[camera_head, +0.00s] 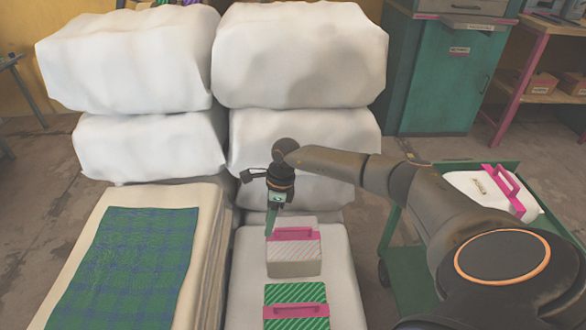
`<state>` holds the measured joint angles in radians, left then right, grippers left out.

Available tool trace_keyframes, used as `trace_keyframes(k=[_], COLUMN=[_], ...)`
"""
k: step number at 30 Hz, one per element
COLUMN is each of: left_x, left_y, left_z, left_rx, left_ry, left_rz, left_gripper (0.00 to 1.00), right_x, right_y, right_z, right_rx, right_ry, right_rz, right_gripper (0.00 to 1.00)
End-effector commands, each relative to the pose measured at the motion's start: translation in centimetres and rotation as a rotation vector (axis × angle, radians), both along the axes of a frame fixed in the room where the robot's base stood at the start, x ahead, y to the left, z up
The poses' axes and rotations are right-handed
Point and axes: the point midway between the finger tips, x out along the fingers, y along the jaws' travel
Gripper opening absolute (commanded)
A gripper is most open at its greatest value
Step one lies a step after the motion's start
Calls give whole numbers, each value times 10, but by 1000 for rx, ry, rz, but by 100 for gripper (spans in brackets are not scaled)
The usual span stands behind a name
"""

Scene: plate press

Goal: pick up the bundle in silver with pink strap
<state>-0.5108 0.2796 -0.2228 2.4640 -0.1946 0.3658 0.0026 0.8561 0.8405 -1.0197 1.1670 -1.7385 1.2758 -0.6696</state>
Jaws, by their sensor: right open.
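A silver-grey bundle with faint diagonal stripes (293,266) sits on the white padded block in the lower middle. Its pink strap (296,233) forms a handle across the top. My right gripper (271,226) is open and points down at the left end of this strap. It overlaps the strap's left end in the picture; I cannot tell whether it touches. Nothing shows held in it. My left gripper is not in view.
A green striped bundle with a pink strap (296,294) lies just nearer on the same block (343,290). Large white bales (300,55) stand behind. A green cart (410,285) at the right carries a white bundle with a pink strap (490,190). A plaid cloth (125,265) covers the left stack.

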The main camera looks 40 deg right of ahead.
Motion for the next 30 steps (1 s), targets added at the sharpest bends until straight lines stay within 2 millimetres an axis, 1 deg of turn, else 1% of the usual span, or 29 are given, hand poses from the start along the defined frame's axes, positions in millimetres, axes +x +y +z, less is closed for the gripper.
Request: trace_keyframes(k=[1, 3, 6, 8, 11, 15, 18, 21, 26, 30], left_x=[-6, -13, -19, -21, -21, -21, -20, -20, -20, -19], left_y=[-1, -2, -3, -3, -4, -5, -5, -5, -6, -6], left_z=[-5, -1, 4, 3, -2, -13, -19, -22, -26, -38], left_rx=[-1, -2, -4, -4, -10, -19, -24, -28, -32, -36], left_ry=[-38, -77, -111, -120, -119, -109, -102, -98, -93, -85], left_rz=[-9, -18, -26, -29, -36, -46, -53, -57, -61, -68], left_gripper=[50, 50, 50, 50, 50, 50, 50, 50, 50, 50], right_x=[3, 2, 1, 0, -1, -1, -1, 0, 0, 2], right_y=[-29, -58, -82, -89, -91, -90, -90, -90, -89, -87], right_z=[-4, 0, 5, 3, -10, -38, -53, -62, -69, -88], right_rx=[-80, -162, -231, -252, -260, -257, -257, -256, -255, -255], right_ry=[6, 23, 41, 47, 53, 53, 50, 51, 49, 50], right_rz=[8, 18, 22, 24, 26, 24, 24, 26, 24, 24], right_gripper=[50, 50, 50, 50, 50, 50, 50, 50, 50, 50])
